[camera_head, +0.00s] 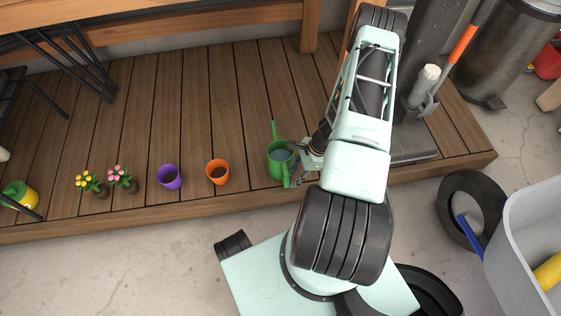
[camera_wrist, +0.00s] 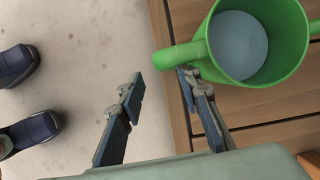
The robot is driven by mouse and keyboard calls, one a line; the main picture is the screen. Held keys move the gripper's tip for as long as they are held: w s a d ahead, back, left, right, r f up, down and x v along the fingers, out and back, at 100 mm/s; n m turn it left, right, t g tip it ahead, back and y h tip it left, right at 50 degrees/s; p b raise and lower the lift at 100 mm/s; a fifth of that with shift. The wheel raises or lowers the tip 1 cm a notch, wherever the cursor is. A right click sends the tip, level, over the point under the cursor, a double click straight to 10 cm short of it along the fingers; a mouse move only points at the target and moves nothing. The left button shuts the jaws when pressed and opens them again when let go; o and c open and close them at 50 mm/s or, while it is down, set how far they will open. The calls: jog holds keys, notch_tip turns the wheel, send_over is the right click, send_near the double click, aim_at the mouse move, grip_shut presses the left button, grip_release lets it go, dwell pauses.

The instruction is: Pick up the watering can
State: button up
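The green watering can (camera_head: 279,168) stands upright on the wooden deck near its front edge, its thin spout pointing away toward the back. In the wrist view, the green can (camera_wrist: 295,42) fills the top right, with a grey-blue inside and its handle (camera_wrist: 178,56) reaching left. My gripper (camera_head: 303,166) is just right of the can in the head view. In the wrist view, my gripper (camera_wrist: 162,82) is open, its two fingers apart. The handle lies across the view just past the fingertips and overlaps the right one; I cannot tell whether they touch.
An orange cup (camera_head: 217,172), a purple cup (camera_head: 169,177) and potted flowers (camera_head: 122,179) stand left of the can on the deck (camera_head: 235,95). Dark shoes (camera_wrist: 30,132) show on the floor. A grey bin (camera_head: 525,225) and a tire (camera_head: 455,190) are at right.

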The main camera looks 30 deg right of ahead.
jog(key=x, duration=0.1)
jog(key=b+x, duration=0.1)
jog(key=x, duration=0.1)
jog(key=b+x, duration=0.1)
jog(key=x, duration=0.1)
jog(key=shift+w+f, duration=0.15)
jog(key=shift+w, duration=0.15)
grip_shut()
